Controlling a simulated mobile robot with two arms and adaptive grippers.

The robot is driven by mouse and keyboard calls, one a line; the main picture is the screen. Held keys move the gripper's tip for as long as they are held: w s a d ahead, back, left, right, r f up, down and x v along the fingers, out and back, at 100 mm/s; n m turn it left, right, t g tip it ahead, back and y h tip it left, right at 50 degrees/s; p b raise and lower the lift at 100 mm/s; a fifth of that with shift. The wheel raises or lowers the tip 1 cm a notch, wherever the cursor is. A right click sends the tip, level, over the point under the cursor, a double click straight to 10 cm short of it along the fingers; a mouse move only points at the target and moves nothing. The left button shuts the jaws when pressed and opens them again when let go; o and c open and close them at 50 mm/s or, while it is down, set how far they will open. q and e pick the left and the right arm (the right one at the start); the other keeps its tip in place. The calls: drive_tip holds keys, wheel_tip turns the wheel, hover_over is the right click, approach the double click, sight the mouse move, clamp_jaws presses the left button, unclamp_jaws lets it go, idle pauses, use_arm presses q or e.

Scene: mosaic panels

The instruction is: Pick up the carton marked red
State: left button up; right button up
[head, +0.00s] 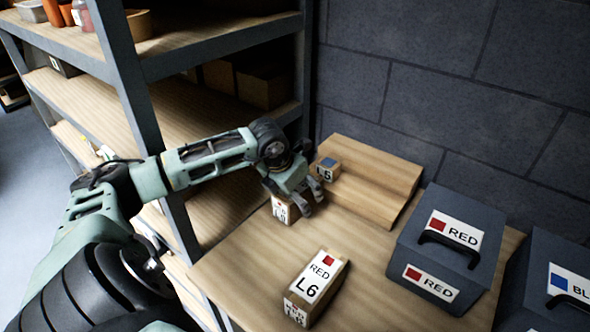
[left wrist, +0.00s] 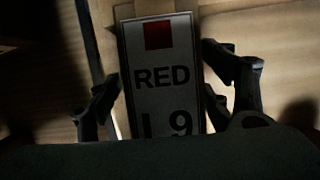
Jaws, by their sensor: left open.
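My left gripper (head: 297,205) is open, with its fingers around the far carton (head: 283,211). In the left wrist view this carton (left wrist: 160,75) lies between the two open fingers; its label shows a red square, RED and what looks like L9. The label's lower end is hidden by the dark gripper body. Whether the fingers touch its sides I cannot tell. A second carton (head: 316,285), marked with a red square, RED and L6, lies on the table near the front, apart from the gripper. My right gripper is not in view.
Shelving (head: 130,80) is at left. Bare table (head: 365,255) lies between.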

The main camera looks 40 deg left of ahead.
use_arm(q)
drive_tip(key=shift+w+f, duration=0.15)
drive_tip(key=shift+f, duration=0.1)
drive_tip(key=shift+d+r, duration=0.3)
drive_tip(key=shift+c, duration=0.9)
drive_tip(key=c, duration=0.3)
drive_tip(key=shift+a+f, duration=0.1)
drive_tip(key=shift+c, duration=1.1)
drive_tip(key=c, duration=0.6)
clamp_jaws()
drive_tip(key=shift+r, duration=0.25)
